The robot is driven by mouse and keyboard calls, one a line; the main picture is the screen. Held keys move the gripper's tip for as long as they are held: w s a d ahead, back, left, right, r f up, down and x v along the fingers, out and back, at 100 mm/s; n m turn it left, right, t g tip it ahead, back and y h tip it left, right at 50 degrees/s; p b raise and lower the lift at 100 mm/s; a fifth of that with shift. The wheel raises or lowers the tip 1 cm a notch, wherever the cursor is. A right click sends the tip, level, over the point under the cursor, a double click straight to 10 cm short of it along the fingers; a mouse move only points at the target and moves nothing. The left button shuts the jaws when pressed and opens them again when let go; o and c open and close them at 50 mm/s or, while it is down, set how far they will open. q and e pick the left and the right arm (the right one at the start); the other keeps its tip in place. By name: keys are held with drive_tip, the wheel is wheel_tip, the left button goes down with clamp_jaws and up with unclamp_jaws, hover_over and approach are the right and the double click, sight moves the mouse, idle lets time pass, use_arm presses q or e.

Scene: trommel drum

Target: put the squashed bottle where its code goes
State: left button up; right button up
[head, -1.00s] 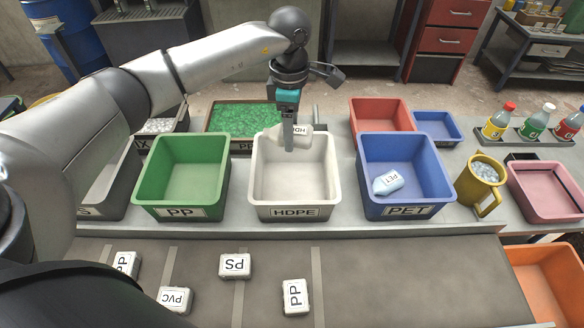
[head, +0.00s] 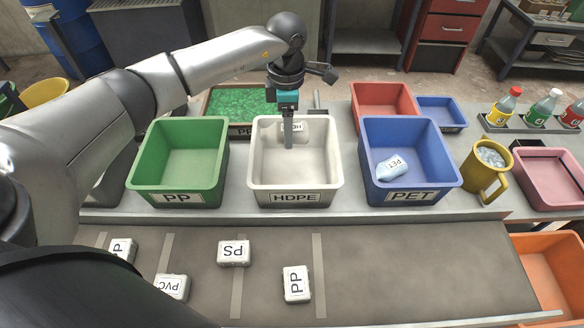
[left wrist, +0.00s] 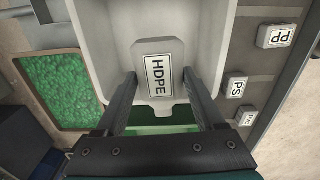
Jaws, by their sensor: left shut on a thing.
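The squashed bottle (left wrist: 172,103) is white with a black-on-white HDPE label. My left gripper (head: 288,141) is shut on it, with one finger on each side in the left wrist view. In the head view, the bottle (head: 297,127) is inside the opening of the white HDPE bin (head: 296,187), near its back wall, and partly hidden by the finger. I cannot tell whether it touches the bin. The green PP bin (head: 176,186) stands left and the blue PET bin (head: 410,183) right. My right gripper is out of view.
A pale blue PET bottle (head: 392,168) lies in the PET bin. Several labelled blocks, including a PS block (head: 234,253), lie on the grey belt (head: 400,270). A yellow mug (head: 485,180) stands right. A tray of green flakes (head: 240,104) and a red bin (head: 382,98) stand behind.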

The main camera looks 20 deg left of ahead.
use_arm(q)
drive_tip(key=o, duration=1.3)
wheel_tip(320, 180, up, 15)
drive_tip(key=b, duration=0.1)
drive_tip(key=shift+r, duration=0.15)
